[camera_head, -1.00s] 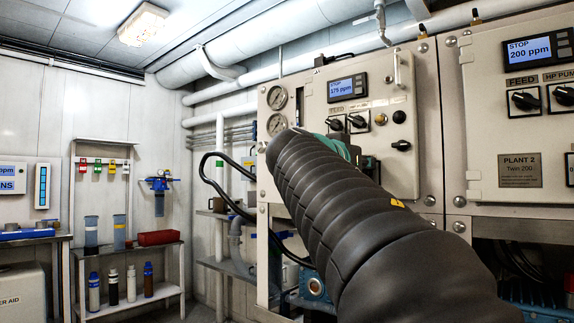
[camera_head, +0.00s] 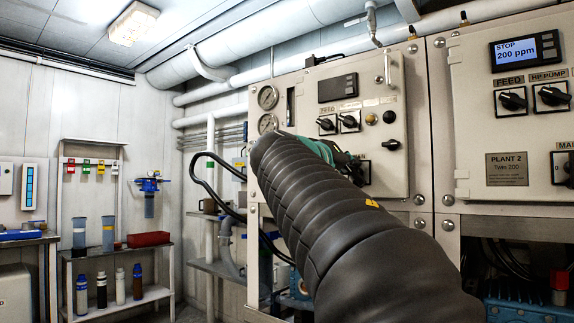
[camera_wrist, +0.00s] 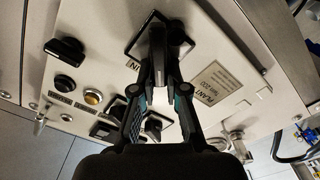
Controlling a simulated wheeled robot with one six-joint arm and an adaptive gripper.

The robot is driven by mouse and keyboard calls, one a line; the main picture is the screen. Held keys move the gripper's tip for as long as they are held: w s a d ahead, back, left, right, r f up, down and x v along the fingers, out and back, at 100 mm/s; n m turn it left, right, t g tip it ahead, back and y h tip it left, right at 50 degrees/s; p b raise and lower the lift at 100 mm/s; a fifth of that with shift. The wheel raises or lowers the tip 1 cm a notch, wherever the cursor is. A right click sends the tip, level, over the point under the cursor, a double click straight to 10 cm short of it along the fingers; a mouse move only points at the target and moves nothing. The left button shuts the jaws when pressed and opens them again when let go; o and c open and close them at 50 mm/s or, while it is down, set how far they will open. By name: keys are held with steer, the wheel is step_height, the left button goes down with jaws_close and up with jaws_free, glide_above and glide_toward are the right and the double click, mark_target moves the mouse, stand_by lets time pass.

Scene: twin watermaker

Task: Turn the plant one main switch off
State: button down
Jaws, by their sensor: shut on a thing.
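The plant one main switch (camera_wrist: 159,40) is a black rotary handle on a dark square plate, in the upper middle of the wrist view. The fingers of my gripper (camera_wrist: 159,70) are closed on its handle from both sides. The handle lies upright in that view. In the head view my black sleeved arm hides most of the switch and the fingertips; only a teal part of my gripper (camera_head: 340,153) shows at the panel. The plant one display (camera_head: 338,88) is dark.
The plant one panel (camera_head: 398,168) also carries two knobs (camera_head: 337,123), an amber lamp (camera_head: 371,118) and another black handle (camera_head: 390,145). The plant two panel (camera_head: 475,120) stands to the right, its display (camera_head: 515,51) lit with STOP 200 ppm. Shelves (camera_head: 120,248) stand at the left.

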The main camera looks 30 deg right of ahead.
steer(key=n, duration=0.2)
steer(key=f+n, duration=0.1)
steer(key=n, duration=0.2)
steer(key=shift+w+p, duration=0.2)
steer(key=shift+p, duration=0.15)
steer(key=shift+f, duration=0.1)
stand_by(0.3)
steer(key=c, duration=1.2)
jaws_free()
steer(key=shift+a, duration=0.1)
steer(key=shift+s+a+n, duration=0.1)
steer(key=shift+a+n, duration=0.15)
steer(key=shift+n, duration=0.05)
steer(key=v, duration=1.1)
steer(key=shift+s+a, duration=0.1)
